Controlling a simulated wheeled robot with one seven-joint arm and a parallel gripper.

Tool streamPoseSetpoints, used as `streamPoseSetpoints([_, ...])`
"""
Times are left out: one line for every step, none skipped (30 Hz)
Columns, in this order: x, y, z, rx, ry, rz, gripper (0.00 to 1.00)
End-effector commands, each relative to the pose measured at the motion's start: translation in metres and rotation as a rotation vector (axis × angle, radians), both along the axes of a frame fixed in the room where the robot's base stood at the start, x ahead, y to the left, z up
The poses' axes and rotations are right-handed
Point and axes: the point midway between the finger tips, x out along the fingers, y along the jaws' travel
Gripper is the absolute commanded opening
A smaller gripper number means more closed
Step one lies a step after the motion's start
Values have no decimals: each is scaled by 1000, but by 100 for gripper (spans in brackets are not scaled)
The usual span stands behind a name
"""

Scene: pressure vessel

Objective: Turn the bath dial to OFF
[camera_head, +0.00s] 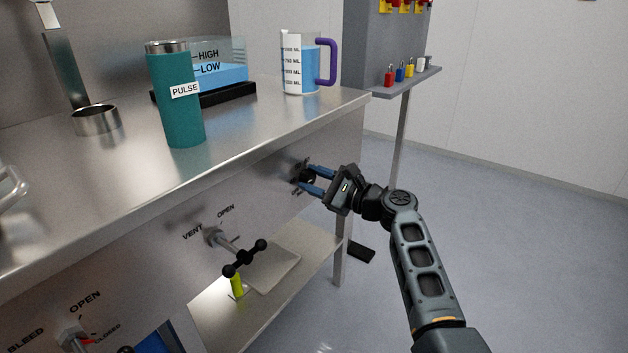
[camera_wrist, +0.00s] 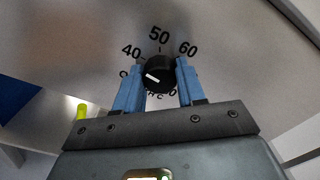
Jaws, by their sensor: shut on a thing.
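The bath dial (camera_wrist: 160,70) is a round black knob with a white pointer mark, on the metal front panel below the bench top. The lettering below the knob is partly hidden. My gripper (camera_wrist: 160,88) is shut on the knob, with one blue finger on each side. In the head view the dial (camera_head: 306,175) is small and partly covered by my gripper (camera_head: 314,180). The water bath (camera_head: 220,75), marked HIGH and LOW, stands on the bench.
The vent valve handle (camera_head: 245,258) sticks out from the panel left of my gripper. A teal PULSE cylinder (camera_head: 177,115), a measuring jug (camera_head: 300,68) and a metal ring (camera_head: 96,120) stand on the bench. The floor (camera_head: 530,210) at the right is clear.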

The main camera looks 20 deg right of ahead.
Motion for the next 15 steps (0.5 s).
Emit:
streamPoseSetpoints([0, 0, 0, 0, 0, 1, 19])
streamPoseSetpoints([0, 0, 0, 0, 0, 1, 16])
streamPoseSetpoints([0, 0, 0, 0, 0, 1, 12])
streamPoseSetpoints([0, 0, 0, 0, 0, 1, 9])
streamPoseSetpoints([0, 0, -1, 0, 0, 1, 9])
streamPoseSetpoints([0, 0, -1, 0, 0, 1, 9])
streamPoseSetpoints([0, 0, -1, -1, 0, 1, 9])
streamPoseSetpoints([0, 0, -1, -3, -1, 1, 9])
streamPoseSetpoints([0, 0, -1, -6, -4, 1, 9])
streamPoseSetpoints([0, 0, -1, -9, -6, 1, 9])
streamPoseSetpoints([0, 0, -1, -14, -10, 1, 9])
streamPoseSetpoints([0, 0, -2, -22, -15, 1, 9])
streamPoseSetpoints([0, 0, -2, -29, -21, 1, 9])
streamPoseSetpoints([0, 0, -2, -38, -27, 1, 9])
streamPoseSetpoints([-1, 0, -3, -52, -36, 0, 9])
